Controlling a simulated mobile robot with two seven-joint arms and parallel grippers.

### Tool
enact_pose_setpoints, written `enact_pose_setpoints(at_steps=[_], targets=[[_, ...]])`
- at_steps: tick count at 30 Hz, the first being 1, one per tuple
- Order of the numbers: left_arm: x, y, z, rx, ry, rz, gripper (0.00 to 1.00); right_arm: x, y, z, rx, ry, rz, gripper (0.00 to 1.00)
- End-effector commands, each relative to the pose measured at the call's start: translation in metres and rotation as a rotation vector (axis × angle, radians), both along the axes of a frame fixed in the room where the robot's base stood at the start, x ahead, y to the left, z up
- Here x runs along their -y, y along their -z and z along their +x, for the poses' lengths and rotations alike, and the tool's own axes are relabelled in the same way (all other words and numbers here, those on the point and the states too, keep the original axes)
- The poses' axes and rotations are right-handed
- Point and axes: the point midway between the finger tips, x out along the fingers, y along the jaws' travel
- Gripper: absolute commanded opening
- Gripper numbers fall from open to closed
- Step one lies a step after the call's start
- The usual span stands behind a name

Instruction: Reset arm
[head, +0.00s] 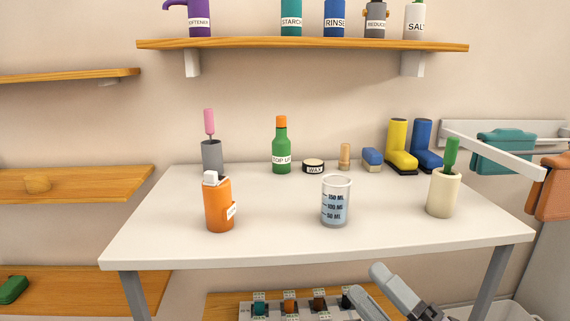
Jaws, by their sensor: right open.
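My right gripper (367,280) shows at the bottom, right of the middle, in front of the white table's front edge. Its two grey fingers are apart with nothing between them. It is below the level of the tabletop in the picture and apart from the things on the table. My left gripper is not in view. A panel with several coloured valve-like parts (290,306) is on a low wooden shelf under the table, left of my right gripper. Its right end is partly hidden by the gripper.
The white table (270,240) holds an orange container (217,207), a measuring beaker (336,203) with bluish liquid, a cream holder (443,195), a green bottle (281,149) and boots (400,150). A wooden shelf (300,44) with bottles hangs above. A towel rail (495,155) is at right.

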Motion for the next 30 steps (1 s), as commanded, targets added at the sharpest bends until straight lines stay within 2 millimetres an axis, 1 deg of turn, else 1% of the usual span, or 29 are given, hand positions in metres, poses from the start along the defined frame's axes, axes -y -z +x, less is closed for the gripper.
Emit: enact_pose_setpoints(at_steps=[1,2,3,4,5,6,8,9,11,12,14,15,17,18,19,24,30], targets=[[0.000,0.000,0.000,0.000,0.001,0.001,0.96,0.009,0.028,0.002,-0.159,0.027,0.098,0.59],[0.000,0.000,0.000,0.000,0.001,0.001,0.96,0.014,0.044,0.002,-0.251,0.043,0.157,0.59],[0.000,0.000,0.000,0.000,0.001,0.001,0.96,0.021,0.067,0.002,-0.375,0.068,0.237,0.59],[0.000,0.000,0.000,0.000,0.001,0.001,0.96,0.026,0.085,0.000,-0.466,0.088,0.298,0.59],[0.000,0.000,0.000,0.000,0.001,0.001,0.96,0.031,0.104,-0.004,-0.557,0.109,0.359,0.59],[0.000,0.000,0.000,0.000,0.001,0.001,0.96,0.037,0.129,-0.010,-0.676,0.141,0.440,0.59],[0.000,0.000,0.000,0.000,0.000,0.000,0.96,0.045,0.165,-0.023,-0.843,0.190,0.561,0.59],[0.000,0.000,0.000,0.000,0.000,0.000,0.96,0.049,0.188,-0.034,-0.948,0.227,0.636,0.59],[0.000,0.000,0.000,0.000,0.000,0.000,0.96,0.054,0.220,-0.053,-1.092,0.280,0.746,0.59],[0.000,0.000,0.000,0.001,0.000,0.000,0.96,0.057,0.240,-0.067,-1.181,0.318,0.818,0.59],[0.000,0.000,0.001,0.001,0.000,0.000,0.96,0.059,0.267,-0.090,-1.305,0.375,0.918,0.59],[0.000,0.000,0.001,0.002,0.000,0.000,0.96,0.060,0.284,-0.106,-1.382,0.415,0.981,0.59],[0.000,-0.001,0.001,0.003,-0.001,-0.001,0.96,0.061,0.306,-0.131,-1.489,0.477,1.075,0.59],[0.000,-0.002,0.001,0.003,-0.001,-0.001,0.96,0.061,0.318,-0.147,-1.555,0.518,1.134,0.59],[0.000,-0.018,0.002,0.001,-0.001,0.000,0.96,0.062,0.297,-0.140,-1.529,0.502,1.120,0.59],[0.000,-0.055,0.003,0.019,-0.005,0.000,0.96,0.066,0.265,-0.140,-1.514,0.505,1.102,0.59],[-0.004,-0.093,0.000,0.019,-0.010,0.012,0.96,0.070,0.224,-0.142,-1.501,0.513,1.094,0.59]])
